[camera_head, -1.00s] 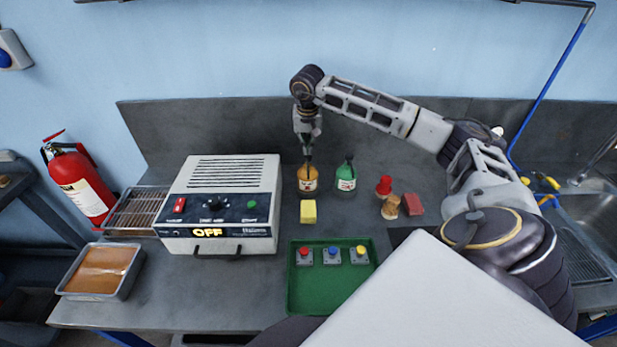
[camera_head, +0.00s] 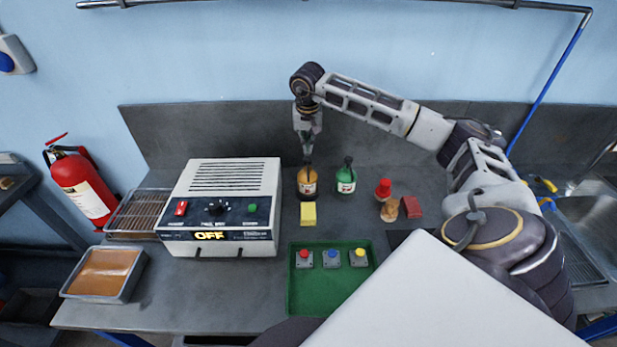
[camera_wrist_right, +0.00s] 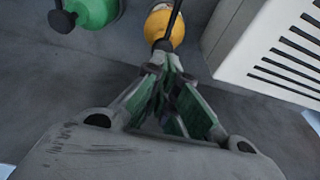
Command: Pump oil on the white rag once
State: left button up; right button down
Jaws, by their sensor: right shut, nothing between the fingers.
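An amber bottle (camera_head: 307,184) with a dark pump top stands upright on the bench, right of the heating unit. A green bottle (camera_head: 345,184) with a dark pump top stands just right of it. My right gripper (camera_head: 308,152) is shut and empty, just above and behind the amber bottle's pump. In the wrist view the closed fingers (camera_wrist_right: 168,70) point at the amber bottle (camera_wrist_right: 163,30) and its dark nozzle; I cannot tell whether they touch. The green bottle (camera_wrist_right: 95,12) shows at the upper left. A pale yellow block (camera_head: 308,214) lies in front of the amber bottle. I see no white rag. My left gripper is out of view.
The heating unit (camera_head: 222,200), reading OFF, stands left. A green tray (camera_head: 330,290) with red, blue and yellow buttons lies in front. A red-capped bottle (camera_head: 383,188), a tan object (camera_head: 390,209) and a red block (camera_head: 411,207) are at right.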

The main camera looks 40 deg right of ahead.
jog(key=shift+r+p, duration=1.25)
jog(key=shift+r, duration=0.75)
jog(key=shift+f, duration=0.15)
